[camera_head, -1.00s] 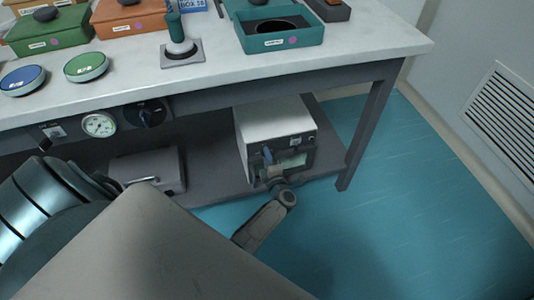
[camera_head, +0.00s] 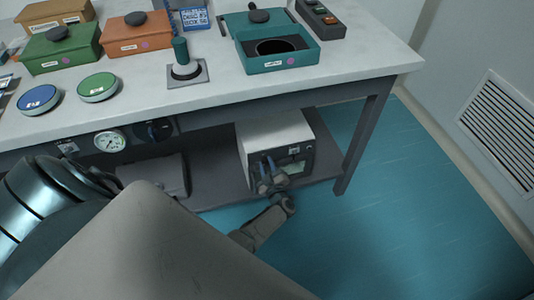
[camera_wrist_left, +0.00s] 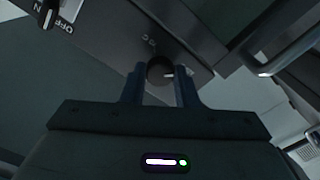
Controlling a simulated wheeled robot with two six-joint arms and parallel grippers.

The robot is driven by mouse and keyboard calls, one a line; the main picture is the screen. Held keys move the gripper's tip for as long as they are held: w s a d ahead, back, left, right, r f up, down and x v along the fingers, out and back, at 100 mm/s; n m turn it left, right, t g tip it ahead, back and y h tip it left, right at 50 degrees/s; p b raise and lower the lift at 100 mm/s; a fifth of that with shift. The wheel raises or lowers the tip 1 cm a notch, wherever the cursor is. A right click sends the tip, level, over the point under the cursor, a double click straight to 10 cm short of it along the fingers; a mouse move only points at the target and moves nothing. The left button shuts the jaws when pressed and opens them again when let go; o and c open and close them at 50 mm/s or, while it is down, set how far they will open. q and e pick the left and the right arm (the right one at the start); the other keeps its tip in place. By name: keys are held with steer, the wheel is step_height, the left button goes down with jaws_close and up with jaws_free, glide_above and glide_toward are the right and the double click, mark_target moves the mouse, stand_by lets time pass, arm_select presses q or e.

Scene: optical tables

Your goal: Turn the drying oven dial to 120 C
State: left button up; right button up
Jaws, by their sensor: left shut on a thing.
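The drying oven (camera_head: 272,135) is a pale box with a dark front, standing on the shelf under the table. My left gripper (camera_head: 267,165) is at its front panel, with its blue fingers pointing at the panel. The left wrist view shows the dark round dial (camera_wrist_left: 160,71) with a short white mark pointing right. The fingers of my left gripper (camera_wrist_left: 161,88) sit on either side of the dial and are shut on it. Scale numbers around the dial are too small and dim to read. The dial is hidden in the head view. My right gripper is not in view.
A black switch (camera_wrist_left: 50,12) with OFF lettering sits on the panel at upper left in the wrist view. A metal bar handle (camera_wrist_left: 290,52) is at right. The table leg (camera_head: 362,140) stands right of the oven. A grey case (camera_head: 155,175) lies on the shelf at left.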

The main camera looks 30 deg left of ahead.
arm_select(q)
steer(key=shift+r+m, duration=0.1)
steer(key=shift+m, duration=0.3)
steer(key=shift+m+p, duration=0.55)
steer(key=shift+m, duration=0.75)
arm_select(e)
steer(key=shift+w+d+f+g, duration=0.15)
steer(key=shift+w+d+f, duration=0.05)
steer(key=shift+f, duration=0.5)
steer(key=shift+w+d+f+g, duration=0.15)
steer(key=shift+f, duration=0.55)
arm_select(q)
steer(key=o, duration=1)
steer(key=shift+d, duration=0.1)
